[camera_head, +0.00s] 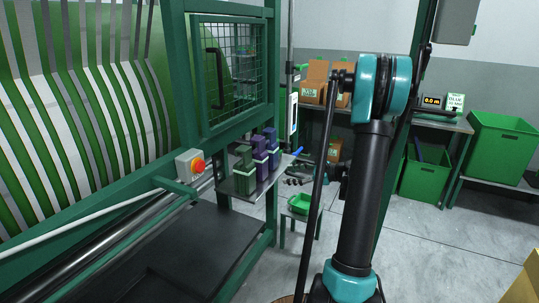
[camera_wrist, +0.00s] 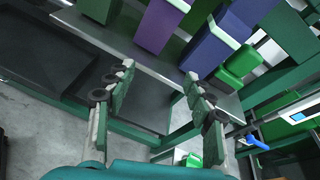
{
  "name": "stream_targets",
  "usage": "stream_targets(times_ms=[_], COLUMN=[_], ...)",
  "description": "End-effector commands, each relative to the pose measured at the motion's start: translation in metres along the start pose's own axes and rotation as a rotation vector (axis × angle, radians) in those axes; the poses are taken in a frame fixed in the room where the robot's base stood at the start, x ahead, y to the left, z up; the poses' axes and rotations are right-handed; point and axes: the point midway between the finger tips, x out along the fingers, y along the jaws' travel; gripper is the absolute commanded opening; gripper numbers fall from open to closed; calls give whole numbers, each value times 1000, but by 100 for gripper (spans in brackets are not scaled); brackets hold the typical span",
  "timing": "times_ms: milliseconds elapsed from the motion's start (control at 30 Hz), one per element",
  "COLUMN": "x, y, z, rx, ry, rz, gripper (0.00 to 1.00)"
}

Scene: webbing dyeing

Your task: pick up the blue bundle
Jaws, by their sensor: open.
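The blue bundle (camera_head: 271,149) stands upright on a grey metal shelf (camera_head: 247,196), at the far end of a row. A purple bundle (camera_head: 260,164) and a green bundle (camera_head: 242,174) stand beside it, nearer the camera. In the wrist view the blue bundle (camera_wrist: 204,52) is up and right of my gripper (camera_wrist: 158,77). The purple bundle (camera_wrist: 158,26) is above the gripper, and the green one (camera_wrist: 100,8) is at the upper left. My gripper is open and empty, its fingers over the bare shelf edge, apart from the bundles. In the head view my arm hides much of the gripper's area.
A red-knobbed switch box (camera_head: 190,165) sits left of the bundles. A green tray (camera_head: 303,204) stands on a low stand beneath. Green bins (camera_head: 502,147) and a bench are at right. Grey floor is open.

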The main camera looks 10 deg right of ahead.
Motion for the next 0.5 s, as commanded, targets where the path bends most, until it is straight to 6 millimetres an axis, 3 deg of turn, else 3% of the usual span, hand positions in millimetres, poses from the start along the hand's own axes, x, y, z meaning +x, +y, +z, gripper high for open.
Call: stream_targets(times_ms=[200, 500], x=[-25, -39], y=[-40, -59], z=[-15, -22], rx=[202, 312], ry=[-166, -269], rz=[-62, -82], gripper=[53, 53])
